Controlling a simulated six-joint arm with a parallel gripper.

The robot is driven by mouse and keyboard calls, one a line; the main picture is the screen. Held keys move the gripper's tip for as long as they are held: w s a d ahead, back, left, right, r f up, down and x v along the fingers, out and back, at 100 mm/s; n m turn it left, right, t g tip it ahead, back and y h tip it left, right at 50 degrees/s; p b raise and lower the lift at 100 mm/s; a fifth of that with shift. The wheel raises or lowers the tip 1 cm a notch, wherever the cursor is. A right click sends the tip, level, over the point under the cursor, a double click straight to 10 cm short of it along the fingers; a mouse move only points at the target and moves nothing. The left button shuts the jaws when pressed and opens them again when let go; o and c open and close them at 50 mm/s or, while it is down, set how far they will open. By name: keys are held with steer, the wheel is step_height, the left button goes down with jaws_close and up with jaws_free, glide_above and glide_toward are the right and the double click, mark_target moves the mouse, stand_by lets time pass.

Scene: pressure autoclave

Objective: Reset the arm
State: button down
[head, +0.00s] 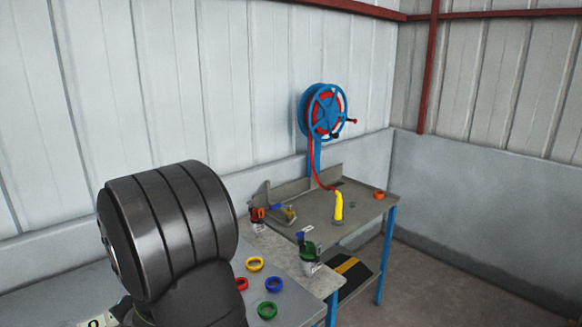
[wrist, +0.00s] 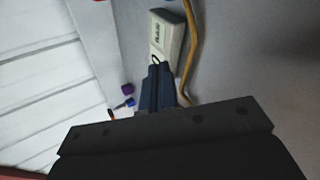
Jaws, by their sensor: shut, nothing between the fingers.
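My gripper (wrist: 157,68) shows in the wrist view with its dark fingers together and nothing held between them. It points toward a pale box (wrist: 167,32) with a small dark-marked panel. The fingertips overlap the box's near end in the picture, and I cannot tell whether they touch it. In the head view a dark, banded cylindrical joint of my arm fills the lower left. My gripper is hidden or out of frame there.
A yellow cable (wrist: 191,50) runs beside the box; a purple piece (wrist: 127,88) lies left. In the head view, colored rings, including a yellow one (head: 255,264), lie on a bench. Behind stand a green-topped container (head: 308,257), a yellow nozzle (head: 338,207) and a blue hose reel (head: 325,111).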

steer(key=a+r+m+g+h, duration=0.1)
steer(key=a+r+m+h, duration=0.2)
steer(key=r+h, duration=0.2)
steer(key=shift+a+r+m, duration=0.2)
steer(key=shift+r+m, duration=0.1)
steer(key=shift+r, duration=0.9)
steer(key=shift+w, duration=0.1)
